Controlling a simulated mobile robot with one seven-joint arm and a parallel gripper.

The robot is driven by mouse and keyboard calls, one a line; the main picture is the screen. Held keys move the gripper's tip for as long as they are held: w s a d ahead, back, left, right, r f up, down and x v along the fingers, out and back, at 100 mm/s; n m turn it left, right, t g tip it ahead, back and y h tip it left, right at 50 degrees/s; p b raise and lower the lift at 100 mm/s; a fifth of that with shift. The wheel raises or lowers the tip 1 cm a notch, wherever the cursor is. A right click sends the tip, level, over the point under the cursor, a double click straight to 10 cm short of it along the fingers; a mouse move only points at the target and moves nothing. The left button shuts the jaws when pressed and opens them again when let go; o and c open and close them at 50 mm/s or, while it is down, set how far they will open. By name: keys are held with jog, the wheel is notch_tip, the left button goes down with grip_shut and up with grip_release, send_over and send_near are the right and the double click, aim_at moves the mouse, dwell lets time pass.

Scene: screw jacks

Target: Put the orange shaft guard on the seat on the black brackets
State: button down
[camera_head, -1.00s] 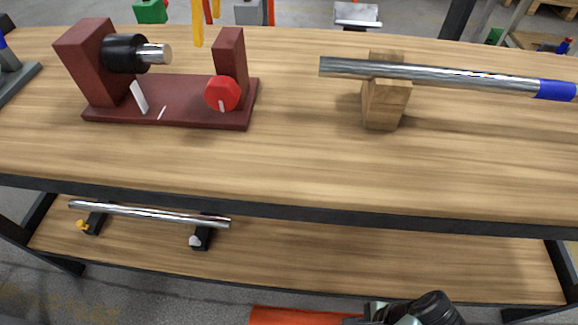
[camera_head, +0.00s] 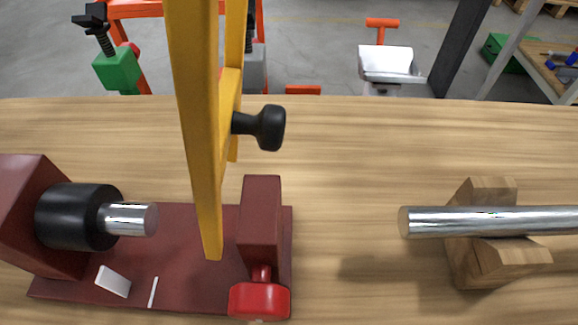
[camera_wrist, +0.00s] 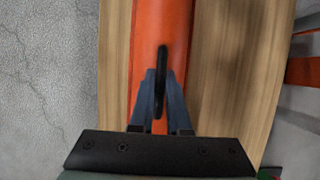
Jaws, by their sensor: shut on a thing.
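The orange shaft guard (camera_wrist: 160,30) shows in the wrist view as a long orange piece running up the picture, with a thin black handle standing on it. My gripper (camera_wrist: 160,92) is shut on this black handle, with one blue-grey finger on each side. A wooden surface lies behind the guard; I cannot tell whether they touch. The far end of the guard is cut off by the picture edge. The black brackets and their seat are not in either current view. The head view shows neither my gripper nor the guard.
In the head view, a dark red fixture (camera_head: 190,285) with a black cylinder (camera_head: 75,217) and red knob (camera_head: 260,300) stands on the tabletop (camera_head: 350,150). A tall yellow frame (camera_head: 197,110) rises near it. A steel bar (camera_head: 490,220) rests on a wooden block (camera_head: 470,265) at right.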

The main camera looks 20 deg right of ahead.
jog(key=shift+w+a, duration=0.2)
jog(key=shift+w, duration=0.05)
jog(key=w+a+b, duration=0.3)
jog(key=a+b, duration=0.1)
jog(key=a, duration=0.5)
jog(key=w+a+b, duration=0.4)
jog(key=a+b, duration=0.1)
jog(key=a, duration=0.4)
jog(key=w+a+b, duration=0.4)
jog(key=a+b, duration=0.1)
jog(key=a, duration=0.3)
jog(key=shift+a+f, duration=0.15)
jog(key=shift+a, duration=0.25)
jog(key=w+a, duration=0.1)
jog(key=a, duration=0.2)
jog(key=w+a, duration=0.2)
jog(key=a, duration=0.2)
jog(key=w+a, duration=0.1)
jog(key=a, duration=0.2)
jog(key=shift+w+a+r+b, duration=0.25)
jog(key=shift+a+b, duration=0.15)
jog(key=a, duration=0.1)
jog(key=w+a+b, duration=0.1)
jog(key=a, duration=0.1)
jog(key=shift+w+a, duration=0.15)
jog(key=shift+w, duration=0.05)
jog(key=shift+w+a+f+b, duration=0.1)
jog(key=shift+a+f+b, duration=0.15)
jog(key=shift+f+b, duration=0.5)
jog(key=shift+b, duration=0.1)
